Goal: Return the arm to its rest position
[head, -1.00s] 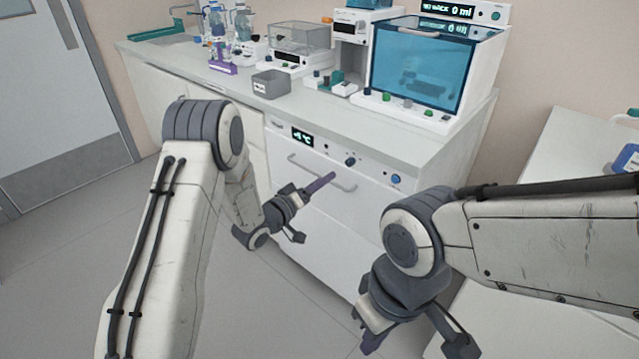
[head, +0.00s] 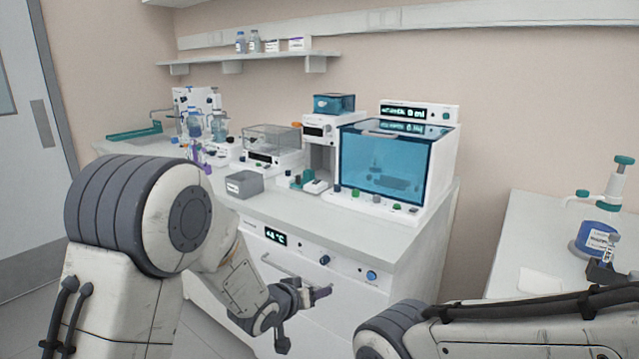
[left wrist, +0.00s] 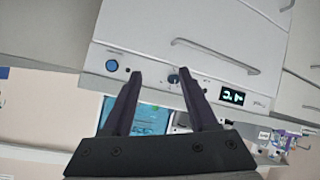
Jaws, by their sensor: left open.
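My left arm comes in from the lower left in the head view, bent at the elbow. Its gripper (head: 305,312) is in front of the white undercounter unit (head: 345,290), near that unit's handle. In the left wrist view the two dark fingers of this gripper (left wrist: 160,88) stand apart with nothing between them. The unit's handle (left wrist: 215,54) and lit display (left wrist: 231,96) show beyond the fingers, upside down.
The counter (head: 290,208) carries a blue-windowed cabinet (head: 395,160), a grey bin (head: 244,184) and a clear-lidded device (head: 270,140). A side bench (head: 525,225) at right holds a blue-labelled bottle (head: 594,240) with a dispenser. A wall shelf (head: 250,60) is above. Floor is partly visible at lower left.

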